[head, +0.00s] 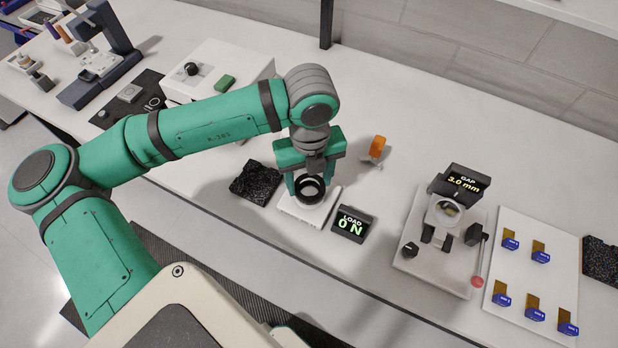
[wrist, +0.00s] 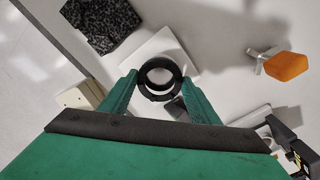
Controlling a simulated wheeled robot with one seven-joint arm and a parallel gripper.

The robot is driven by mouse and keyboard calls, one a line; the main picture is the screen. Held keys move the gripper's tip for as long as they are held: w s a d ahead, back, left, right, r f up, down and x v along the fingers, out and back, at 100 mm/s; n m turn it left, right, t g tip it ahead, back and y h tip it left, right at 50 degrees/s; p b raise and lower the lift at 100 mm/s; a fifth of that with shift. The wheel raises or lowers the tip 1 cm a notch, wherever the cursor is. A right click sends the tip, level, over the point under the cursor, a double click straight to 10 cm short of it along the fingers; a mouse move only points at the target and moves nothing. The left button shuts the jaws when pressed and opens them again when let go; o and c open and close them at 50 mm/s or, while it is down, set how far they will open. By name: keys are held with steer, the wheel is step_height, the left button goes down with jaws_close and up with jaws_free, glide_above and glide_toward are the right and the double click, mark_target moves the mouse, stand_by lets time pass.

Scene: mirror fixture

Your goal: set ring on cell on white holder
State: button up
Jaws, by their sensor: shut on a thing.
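My gripper (head: 309,184) points down over the white holder (head: 327,211) in the middle of the bench, its fingers closed on opposite sides of a black ring (head: 309,198). In the wrist view, the ring (wrist: 145,70) sits between the two green fingers (wrist: 160,80), its opening facing the camera. A pale surface shows through the opening. The white holder (wrist: 160,44) lies beyond the ring in that view. The cell is mostly hidden by ring and gripper. I cannot tell whether the ring touches it. The load display (head: 350,224) reads 0 N.
A black rough pad (head: 254,182) lies left of the holder. An orange-handled piece (head: 377,148) stands behind it to the right. A mirror fixture (head: 444,212) with a gap display (head: 466,181) reading 3.0 mm stands further right, beside a white board (head: 515,285) with several blue-and-gold pieces.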

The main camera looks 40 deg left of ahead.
steer(key=shift+f, duration=0.7)
steer(key=o, duration=1.1)
step_height(320, 180, up, 11)
steer(key=shift+f, duration=0.15)
stand_by(0.5)
